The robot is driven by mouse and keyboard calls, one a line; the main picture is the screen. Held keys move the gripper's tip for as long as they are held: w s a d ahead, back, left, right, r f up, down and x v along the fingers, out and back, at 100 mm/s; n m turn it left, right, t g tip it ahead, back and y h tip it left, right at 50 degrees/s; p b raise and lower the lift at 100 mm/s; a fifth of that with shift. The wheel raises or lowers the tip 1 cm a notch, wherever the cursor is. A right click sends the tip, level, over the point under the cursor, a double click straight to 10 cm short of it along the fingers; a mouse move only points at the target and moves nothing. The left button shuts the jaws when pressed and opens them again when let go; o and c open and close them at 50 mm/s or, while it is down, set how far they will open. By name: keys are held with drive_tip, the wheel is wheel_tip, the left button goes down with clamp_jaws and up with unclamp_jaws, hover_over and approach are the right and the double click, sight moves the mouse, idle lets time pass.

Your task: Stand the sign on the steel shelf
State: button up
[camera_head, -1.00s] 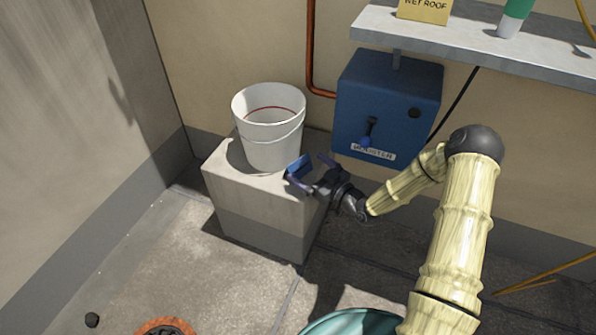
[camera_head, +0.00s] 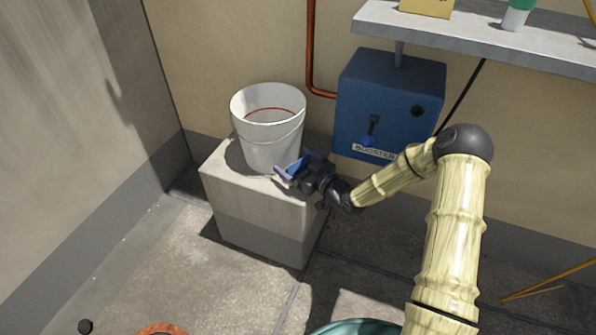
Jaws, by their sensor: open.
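The yellow sign (camera_head: 428,7) stands on the steel shelf (camera_head: 470,40) at the upper right. Only its lower part shows; the top edge of the picture cuts it off. My gripper (camera_head: 300,166) is open, with nothing visible between its blue-padded fingers. It is low over the right part of the concrete block's top, just right of the white bucket, well below and left of the sign. I cannot tell whether a finger touches the bucket.
The white bucket (camera_head: 268,128) stands on the concrete block (camera_head: 262,222). A blue booster box (camera_head: 388,100) with a lever is on the wall under the shelf, beside a copper pipe (camera_head: 310,50). A green-and-white container (camera_head: 517,14) stands on the shelf right of the sign.

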sight(289, 138)
drive_tip(key=shift+c, duration=0.2)
drive_tip(key=c, duration=1)
drive_tip(key=shift+o, duration=0.2)
drive_tip(key=shift+s+r+p, duration=0.25)
drive_tip(key=shift+r+p, duration=0.1)
drive_tip(key=shift+p, duration=0.2)
wheel_tip(289, 138, up, 7)
drive_tip(key=p, duration=0.4)
drive_tip(key=shift+s+d+r+p, duration=0.1)
drive_tip(key=shift+s+r+p, duration=0.05)
drive_tip(key=shift+p, duration=0.15)
drive_tip(key=s+d+p, duration=0.2)
drive_tip(key=s, duration=0.7)
drive_tip(key=s+d+f+p, duration=0.1)
drive_tip(key=s+d+p, duration=0.1)
drive_tip(key=s, duration=0.7)
drive_tip(key=shift+s+d+p, duration=0.3)
drive_tip(key=shift+s+p, duration=0.05)
drive_tip(key=shift+p, duration=0.15)
drive_tip(key=shift+f, duration=0.1)
